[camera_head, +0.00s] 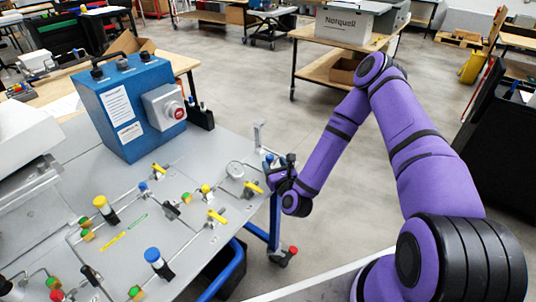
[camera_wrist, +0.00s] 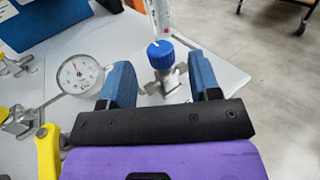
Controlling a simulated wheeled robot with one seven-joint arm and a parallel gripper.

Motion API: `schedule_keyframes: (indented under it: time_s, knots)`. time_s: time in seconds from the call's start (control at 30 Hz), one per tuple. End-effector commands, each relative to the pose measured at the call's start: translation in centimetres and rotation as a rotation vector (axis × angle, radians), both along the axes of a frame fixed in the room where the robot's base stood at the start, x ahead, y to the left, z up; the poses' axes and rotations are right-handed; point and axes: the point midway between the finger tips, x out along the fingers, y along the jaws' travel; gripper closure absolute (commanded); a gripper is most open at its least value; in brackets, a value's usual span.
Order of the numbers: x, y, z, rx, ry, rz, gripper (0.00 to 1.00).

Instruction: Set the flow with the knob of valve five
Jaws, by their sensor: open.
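A small valve with a round blue knob (camera_wrist: 160,54) stands near the panel's edge in the wrist view. Its metal body (camera_wrist: 163,80) shows below the knob. A clear tube with a red scale (camera_wrist: 161,16) rises behind it. My gripper (camera_wrist: 158,64) is open, with one blue finger on each side of the valve and a visible gap to both. No number can be read on the valve, so I cannot tell that it is valve five. In the head view my gripper (camera_head: 279,170) is at the panel's right edge and largely hides this valve.
A round dial gauge (camera_wrist: 78,75) stands left of my gripper, with a yellow lever (camera_wrist: 47,150) nearer. The grey panel (camera_head: 185,235) carries several other valves and pipes. A blue box with a red button (camera_head: 125,105) stands at its back. Open floor lies right of the panel.

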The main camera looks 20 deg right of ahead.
Motion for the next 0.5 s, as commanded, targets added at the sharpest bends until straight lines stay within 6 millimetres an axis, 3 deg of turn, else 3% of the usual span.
schedule_keyframes:
  time_s: [0.2,0.5]
  knots:
    - [3.8,0.2,0.1,-0.002,-0.003,0.000,0.43]
    - [6.2,0.2,0.1,-0.001,-0.001,0.000,0.43]
